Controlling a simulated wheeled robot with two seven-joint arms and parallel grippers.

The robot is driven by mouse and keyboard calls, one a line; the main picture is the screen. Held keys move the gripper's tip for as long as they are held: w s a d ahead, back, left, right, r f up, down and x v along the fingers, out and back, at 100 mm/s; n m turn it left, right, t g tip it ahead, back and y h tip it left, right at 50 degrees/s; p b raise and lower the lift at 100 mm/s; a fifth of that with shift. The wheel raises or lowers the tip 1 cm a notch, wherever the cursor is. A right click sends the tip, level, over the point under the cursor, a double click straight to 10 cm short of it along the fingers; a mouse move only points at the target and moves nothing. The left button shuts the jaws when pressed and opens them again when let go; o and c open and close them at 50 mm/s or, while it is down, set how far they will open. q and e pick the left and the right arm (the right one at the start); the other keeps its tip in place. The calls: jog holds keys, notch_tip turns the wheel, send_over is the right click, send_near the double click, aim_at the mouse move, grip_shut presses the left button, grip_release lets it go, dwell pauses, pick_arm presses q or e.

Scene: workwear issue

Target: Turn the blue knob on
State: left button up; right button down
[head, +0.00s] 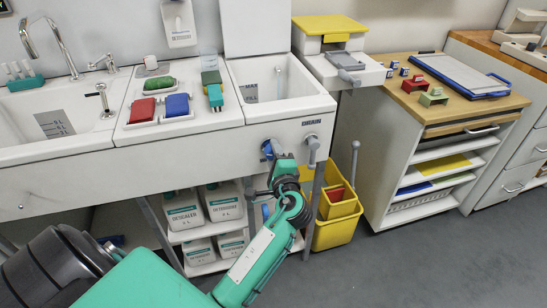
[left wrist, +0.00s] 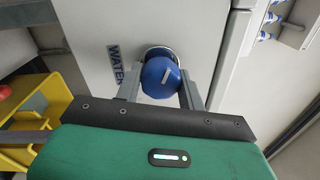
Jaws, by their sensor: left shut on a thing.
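The blue knob (head: 267,148) is on the front panel of the white sink unit, partly hidden by my left gripper (head: 276,157) in the head view. In the left wrist view the round blue knob (left wrist: 160,80) lies between the two grey fingers of my left gripper (left wrist: 159,90), which is shut on it. A short white mark on the knob's face is slanted in that view. The WATER label (left wrist: 116,66) is beside the knob. My right gripper is in neither view.
A grey handle (head: 312,145) under the DRAIN label is close to the right of the blue knob. A yellow bucket (head: 335,232) stands below right. White detergent bottles (head: 183,212) fill the shelf below. Open floor (head: 440,260) lies to the right.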

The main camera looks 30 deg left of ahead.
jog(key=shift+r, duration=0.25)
pick_arm(q)
jog(key=o, duration=0.9)
jog(key=shift+o, duration=0.2)
jog(key=v, duration=1.3)
jog(key=shift+s+d+b, duration=0.25)
jog(key=shift+d+b, duration=0.05)
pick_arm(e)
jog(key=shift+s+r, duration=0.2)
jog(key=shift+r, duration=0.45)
